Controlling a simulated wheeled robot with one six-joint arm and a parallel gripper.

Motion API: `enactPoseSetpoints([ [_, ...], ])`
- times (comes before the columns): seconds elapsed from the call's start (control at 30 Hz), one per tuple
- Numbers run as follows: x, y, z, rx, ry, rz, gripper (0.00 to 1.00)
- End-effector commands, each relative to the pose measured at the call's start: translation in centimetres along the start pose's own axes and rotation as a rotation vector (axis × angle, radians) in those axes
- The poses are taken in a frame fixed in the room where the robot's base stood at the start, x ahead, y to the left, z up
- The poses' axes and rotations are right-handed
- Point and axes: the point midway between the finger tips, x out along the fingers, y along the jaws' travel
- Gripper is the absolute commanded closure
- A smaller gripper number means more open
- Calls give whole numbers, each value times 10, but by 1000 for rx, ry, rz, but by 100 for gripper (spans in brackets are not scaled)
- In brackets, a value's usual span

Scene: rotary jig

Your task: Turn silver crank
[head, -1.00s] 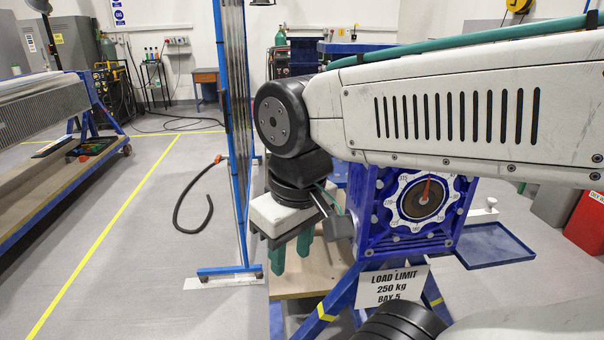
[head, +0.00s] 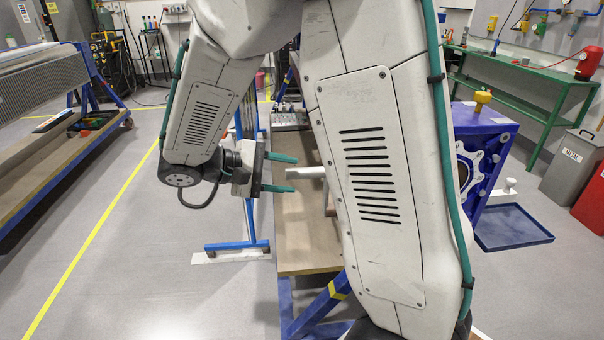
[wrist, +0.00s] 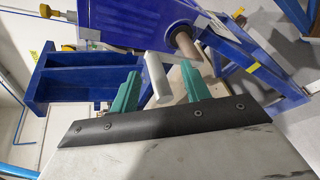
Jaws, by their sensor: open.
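The silver crank's pale cylindrical grip (head: 312,172) sticks out to the left above the bench, and my upper arm hides the rest of the crank in the head view. My gripper (head: 294,174) is open, with its two teal fingers pointing right toward the grip's end. In the wrist view, the silver grip (wrist: 157,80) shows between the open fingers (wrist: 162,70), beyond them or just at their tips; contact cannot be told. A brownish shaft (wrist: 193,50) runs from a dark hub on the blue jig (wrist: 140,20). The jig (head: 490,140) is partly hidden by my arm.
A wooden bench top (head: 300,250) on blue legs lies below my gripper. A blue screen foot (head: 235,247) stands to the left. A blue tray (head: 512,228) juts out at right. A yellow knob (head: 482,97) tops the jig. Floor at left is open.

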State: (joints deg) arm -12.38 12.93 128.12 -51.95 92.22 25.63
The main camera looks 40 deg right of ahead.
Motion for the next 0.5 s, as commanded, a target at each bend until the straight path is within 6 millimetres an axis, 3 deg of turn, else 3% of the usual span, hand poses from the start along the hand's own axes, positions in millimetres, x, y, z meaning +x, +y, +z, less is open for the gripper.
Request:
enactPoseSetpoints([
  [0.1, -6, -2, -24, -13, -7, 109, 53],
  [0.27, -8, -3, -37, -14, -8, 169, 53],
  [0.5, 21, 3, -37, -14, -9, 175, 53],
])
